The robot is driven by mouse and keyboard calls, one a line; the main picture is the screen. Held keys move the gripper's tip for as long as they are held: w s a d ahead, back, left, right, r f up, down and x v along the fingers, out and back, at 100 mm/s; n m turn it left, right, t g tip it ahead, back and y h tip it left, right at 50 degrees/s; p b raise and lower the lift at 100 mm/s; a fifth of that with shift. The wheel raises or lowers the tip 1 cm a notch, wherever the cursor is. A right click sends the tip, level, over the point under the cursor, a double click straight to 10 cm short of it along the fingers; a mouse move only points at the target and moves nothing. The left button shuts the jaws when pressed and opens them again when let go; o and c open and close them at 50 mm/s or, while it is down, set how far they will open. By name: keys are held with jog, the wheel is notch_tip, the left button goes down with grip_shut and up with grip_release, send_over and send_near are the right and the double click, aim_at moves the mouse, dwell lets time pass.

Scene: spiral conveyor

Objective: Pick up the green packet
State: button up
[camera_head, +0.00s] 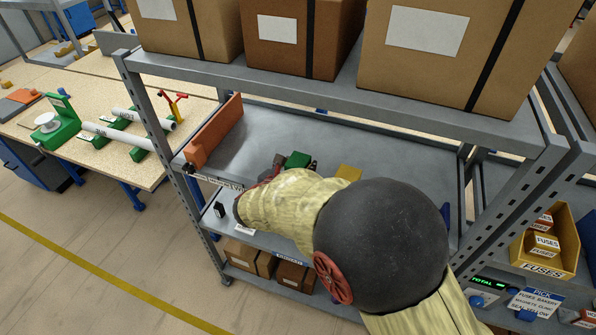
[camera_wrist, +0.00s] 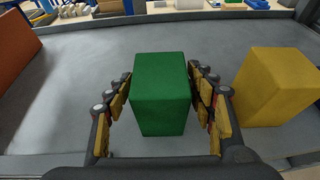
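The green packet (camera_wrist: 160,95) stands on the grey shelf in the wrist view, between the two fingers of my gripper (camera_wrist: 161,110). The left finger is close to its left side and the right finger close to its right side. Narrow gaps seem to show on both sides, so the fingers look open around it. In the head view the green packet (camera_head: 296,160) shows only in part behind my arm. My gripper (camera_head: 285,166) is mostly hidden there too.
A yellow block (camera_wrist: 277,87) stands just right of the right finger. An orange panel (camera_head: 214,133) stands at the shelf's left end. The grey shelf (camera_head: 262,125) is bare between them and the packet. An upper shelf with large cartons (camera_head: 300,38) hangs above.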

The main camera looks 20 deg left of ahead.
jog(key=c, duration=1)
jog(key=shift+o, duration=0.2)
notch_tip(320, 180, up, 10)
jog(key=shift+p, duration=0.35)
